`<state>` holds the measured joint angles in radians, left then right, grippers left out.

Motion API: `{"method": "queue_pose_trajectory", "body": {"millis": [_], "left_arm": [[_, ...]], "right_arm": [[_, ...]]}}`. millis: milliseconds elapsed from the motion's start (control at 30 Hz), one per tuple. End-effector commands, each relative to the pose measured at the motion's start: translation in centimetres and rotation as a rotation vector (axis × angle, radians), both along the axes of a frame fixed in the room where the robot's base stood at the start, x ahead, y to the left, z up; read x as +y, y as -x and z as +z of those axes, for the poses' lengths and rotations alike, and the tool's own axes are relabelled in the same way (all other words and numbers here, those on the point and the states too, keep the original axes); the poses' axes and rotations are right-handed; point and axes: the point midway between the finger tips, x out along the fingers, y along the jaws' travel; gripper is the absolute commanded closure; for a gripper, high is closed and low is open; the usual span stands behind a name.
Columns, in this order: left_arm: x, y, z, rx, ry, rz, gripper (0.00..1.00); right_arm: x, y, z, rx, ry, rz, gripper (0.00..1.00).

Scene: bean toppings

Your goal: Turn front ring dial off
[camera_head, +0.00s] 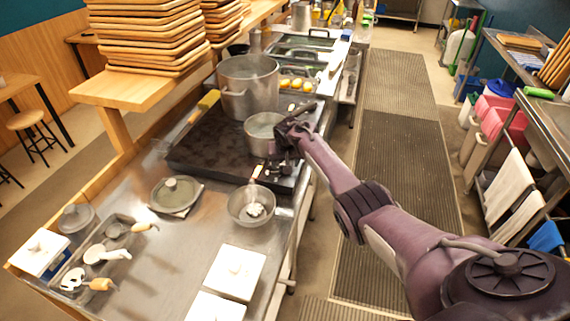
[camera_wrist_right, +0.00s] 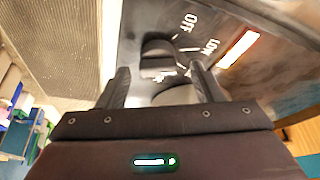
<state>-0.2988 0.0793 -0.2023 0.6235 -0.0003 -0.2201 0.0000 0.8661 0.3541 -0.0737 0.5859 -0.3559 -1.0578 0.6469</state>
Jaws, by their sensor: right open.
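The stove (camera_head: 205,150) has a dark top and stands along the counter. In the right wrist view a dark dial (camera_wrist_right: 157,52) sits on its steel front panel, with the words OFF and LOW printed beside it. A lit white-orange strip (camera_wrist_right: 240,48) glows near the labels. My right gripper (camera_wrist_right: 162,80) is open, its two fingers apart with the dial just beyond and between their tips; I cannot tell whether they touch it. In the head view my right gripper (camera_head: 284,138) is at the stove's right edge, and the dial cannot be made out. My left gripper is out of view.
A small pot (camera_head: 262,145) stands close beside my right gripper, with a large pot (camera_head: 235,90) behind it. A metal bowl (camera_head: 245,207) and a lidded dish (camera_head: 175,192) are on the nearer counter. The matted aisle (camera_head: 400,130) to the right is clear.

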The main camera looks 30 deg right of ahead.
Motion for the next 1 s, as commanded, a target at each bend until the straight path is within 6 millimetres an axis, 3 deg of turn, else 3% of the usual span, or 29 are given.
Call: {"method": "queue_pose_trajectory", "body": {"millis": [67,167,400,533,767,1000], "left_arm": [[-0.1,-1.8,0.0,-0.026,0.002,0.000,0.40],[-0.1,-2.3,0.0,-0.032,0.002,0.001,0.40],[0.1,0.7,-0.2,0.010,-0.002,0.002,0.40],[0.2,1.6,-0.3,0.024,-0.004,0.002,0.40],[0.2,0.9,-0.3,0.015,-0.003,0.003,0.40],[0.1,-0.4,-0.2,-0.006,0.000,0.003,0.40]], "right_arm": [[-0.1,-0.1,-0.4,0.001,0.000,0.000,0.40],[-0.1,-0.2,-0.5,0.000,0.002,0.001,0.40],[-0.1,-0.2,-0.5,0.000,0.002,0.001,0.40],[-0.1,-0.2,-0.5,0.001,0.001,0.001,0.56],[-0.1,-0.2,-0.5,0.001,0.001,0.001,0.85],[-0.1,-0.1,-0.5,0.000,0.001,0.023,0.85]]}}
